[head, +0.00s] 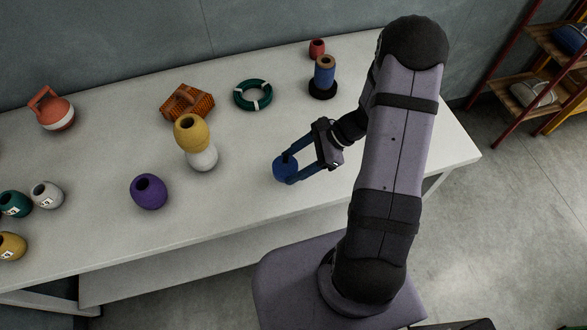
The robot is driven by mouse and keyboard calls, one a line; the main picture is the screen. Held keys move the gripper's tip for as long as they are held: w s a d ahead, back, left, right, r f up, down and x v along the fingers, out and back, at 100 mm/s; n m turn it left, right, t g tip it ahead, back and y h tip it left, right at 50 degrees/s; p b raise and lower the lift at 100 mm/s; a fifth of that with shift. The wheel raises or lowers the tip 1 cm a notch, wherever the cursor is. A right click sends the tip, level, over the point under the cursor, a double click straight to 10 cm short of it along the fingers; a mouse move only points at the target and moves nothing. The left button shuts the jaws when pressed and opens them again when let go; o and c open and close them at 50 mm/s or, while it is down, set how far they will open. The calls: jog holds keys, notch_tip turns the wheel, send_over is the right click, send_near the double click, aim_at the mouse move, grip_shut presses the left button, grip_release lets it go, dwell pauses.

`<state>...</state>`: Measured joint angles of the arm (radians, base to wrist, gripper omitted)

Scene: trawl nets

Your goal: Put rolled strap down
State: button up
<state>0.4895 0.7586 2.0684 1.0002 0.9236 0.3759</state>
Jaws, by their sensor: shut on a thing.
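The rolled strap, seen as a small dark blue roll (283,172), is between the fingertips of my gripper (288,168). My gripper is shut on it, reaching in from the right with its two blue fingers. The roll is over the front middle part of the white table (240,205). I cannot tell whether it touches the tabletop or hangs just above it. The fingers hide part of the roll.
A purple float (149,193) and a yellow float on a white one (196,143) stand to the left. Behind are an orange-brown basket-like block (187,102), a green ring (253,95) and a spool on a dark base (324,78). Table around the roll is clear.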

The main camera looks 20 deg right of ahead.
aim_at(294, 171)
jog(key=shift+f, duration=1.75)
jog(key=o, duration=1.2)
jog(key=shift+f, duration=0.1)
jog(key=b+v, duration=0.1)
jog(key=v, duration=1.1)
jog(key=s+a+r+n+h, duration=0.1)
jog(key=s+a+n+h, duration=0.1)
jog(key=n, duration=0.4)
jog(key=s+a+r+n+g+h, duration=0.1)
jog(key=s+a+r+n+h, duration=0.1)
jog(key=n, duration=0.5)
jog(key=s+a+r+n+h, duration=0.1)
jog(key=s+a+n+h, duration=0.2)
jog(key=s+n, duration=0.4)
jog(key=shift+a+r+g+h, duration=0.25)
jog(key=shift+r+g+h, duration=0.1)
jog(key=shift+h, duration=0.55)
